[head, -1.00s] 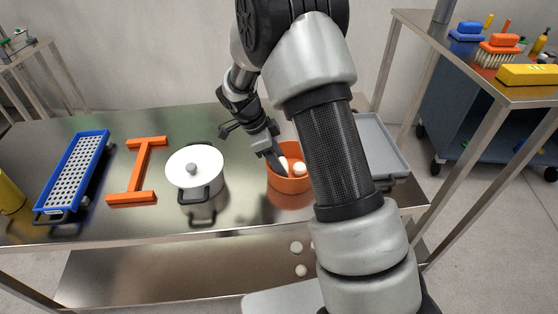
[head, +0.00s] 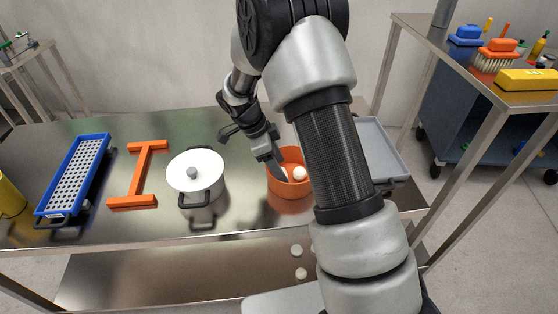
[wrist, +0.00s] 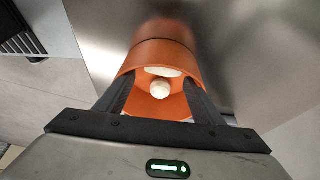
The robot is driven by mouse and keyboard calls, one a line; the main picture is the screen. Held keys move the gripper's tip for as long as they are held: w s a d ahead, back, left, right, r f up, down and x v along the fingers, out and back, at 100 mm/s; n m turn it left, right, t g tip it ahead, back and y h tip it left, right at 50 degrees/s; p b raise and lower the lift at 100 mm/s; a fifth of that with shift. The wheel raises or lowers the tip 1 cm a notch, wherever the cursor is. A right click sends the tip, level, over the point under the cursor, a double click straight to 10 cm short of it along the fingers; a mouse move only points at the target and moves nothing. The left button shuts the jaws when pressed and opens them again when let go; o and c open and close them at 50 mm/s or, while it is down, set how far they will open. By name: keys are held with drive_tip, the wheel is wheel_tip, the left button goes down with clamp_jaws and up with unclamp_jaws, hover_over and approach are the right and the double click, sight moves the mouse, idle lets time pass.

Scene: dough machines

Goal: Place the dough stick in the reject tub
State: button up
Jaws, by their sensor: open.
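The orange tub (head: 290,189) stands on the steel table, partly behind my arm in the head view. It also shows in the wrist view (wrist: 160,52), between my fingers. The pale dough stick (head: 283,173) lies inside the tub, and part of it shows near the tub wall in the wrist view (wrist: 163,72). A round white dough ball (head: 300,173) is beside it. My gripper (head: 276,168) is open, with its dark fingertips at the tub's opening. In the wrist view the fingers (wrist: 158,88) stand apart on either side of the ball, not closed on the stick.
A white lidded pot (head: 196,168) stands left of the tub. Farther left are an orange H-shaped frame (head: 140,176) and a blue perforated tray (head: 74,172). A grey tray (head: 380,145) lies right, behind my arm. Small white pieces (head: 300,273) lie on the lower shelf.

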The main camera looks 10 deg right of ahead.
drive_tip(key=s+v, duration=0.1)
drive_tip(key=v, duration=1.1)
drive_tip(key=s+d+r+n+t+y, duration=0.15)
drive_tip(key=s+r+n, duration=0.25)
drive_tip(key=r, duration=0.4)
drive_tip(key=s+d+r+n+t+y, duration=0.1)
drive_tip(key=s+r+n+t, duration=0.1)
drive_tip(key=s+n, duration=0.5)
drive_tip(key=s+d+r+n+t+y, duration=0.2)
drive_tip(key=s+r+n, duration=0.3)
drive_tip(key=s, duration=0.8)
drive_tip(key=shift+r+n+t, duration=0.2)
drive_tip(key=shift+n+t, duration=0.15)
drive_tip(key=shift+n, duration=1.25)
drive_tip(key=shift+s+d, duration=0.1)
drive_tip(key=shift+d, duration=0.05)
